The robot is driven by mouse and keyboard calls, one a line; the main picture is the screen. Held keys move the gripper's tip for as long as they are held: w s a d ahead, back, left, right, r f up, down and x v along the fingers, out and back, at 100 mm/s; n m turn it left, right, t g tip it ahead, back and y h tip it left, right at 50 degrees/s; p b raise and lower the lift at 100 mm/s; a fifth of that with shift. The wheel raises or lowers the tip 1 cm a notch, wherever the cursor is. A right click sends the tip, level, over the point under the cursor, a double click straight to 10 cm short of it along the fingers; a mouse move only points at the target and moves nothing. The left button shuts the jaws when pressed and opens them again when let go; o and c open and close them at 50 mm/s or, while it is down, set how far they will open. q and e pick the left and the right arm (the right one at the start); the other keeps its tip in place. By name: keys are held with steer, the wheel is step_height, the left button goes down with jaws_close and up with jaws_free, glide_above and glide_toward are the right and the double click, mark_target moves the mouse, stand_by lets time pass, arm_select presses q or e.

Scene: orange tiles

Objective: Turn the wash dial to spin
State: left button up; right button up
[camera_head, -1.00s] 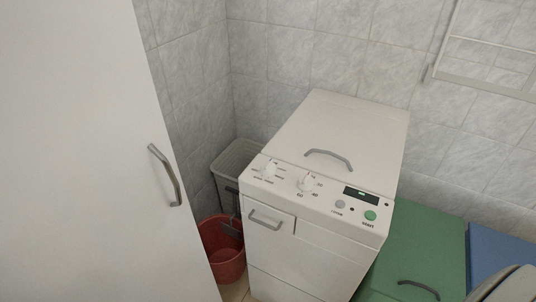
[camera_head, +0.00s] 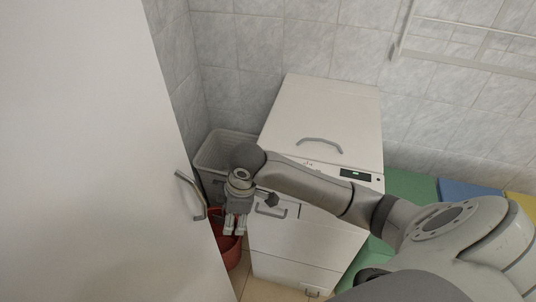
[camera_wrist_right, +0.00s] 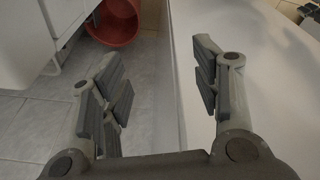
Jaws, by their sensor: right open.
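The white washing machine (camera_head: 325,110) stands against the tiled wall. My right arm crosses in front of its control panel, so both dials, including the wash dial, are hidden in the head view. The panel's dark display (camera_head: 357,175) still shows to the right. My right gripper (camera_head: 235,230) points down beside the machine's front left corner, left of the drawer handle (camera_head: 271,212). In the wrist view its fingers (camera_wrist_right: 160,78) are spread apart with nothing between them. My left gripper is not in view.
A tall white cabinet door (camera_head: 90,150) with a grey handle (camera_head: 190,195) stands close on the left. A red bucket (camera_head: 232,256) is on the floor below the gripper, and a light basket (camera_head: 212,150) stands behind. A green lidded box (camera_head: 412,186) is right of the machine.

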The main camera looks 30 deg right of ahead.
steer(key=w+d+r+g+h, duration=0.1)
steer(key=w+d+r, duration=0.3)
steer(key=d+r, duration=0.35)
steer(key=w+d+r+g+h, duration=0.1)
steer(key=w+d+r, duration=0.3)
steer(key=d+r, duration=0.4)
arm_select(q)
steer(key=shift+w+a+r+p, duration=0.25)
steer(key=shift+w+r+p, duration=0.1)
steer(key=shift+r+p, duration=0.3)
arm_select(e)
steer(key=shift+n, duration=0.3)
steer(key=f, duration=1.1)
steer(key=shift+d+f, duration=0.2)
steer(key=shift+f, duration=0.05)
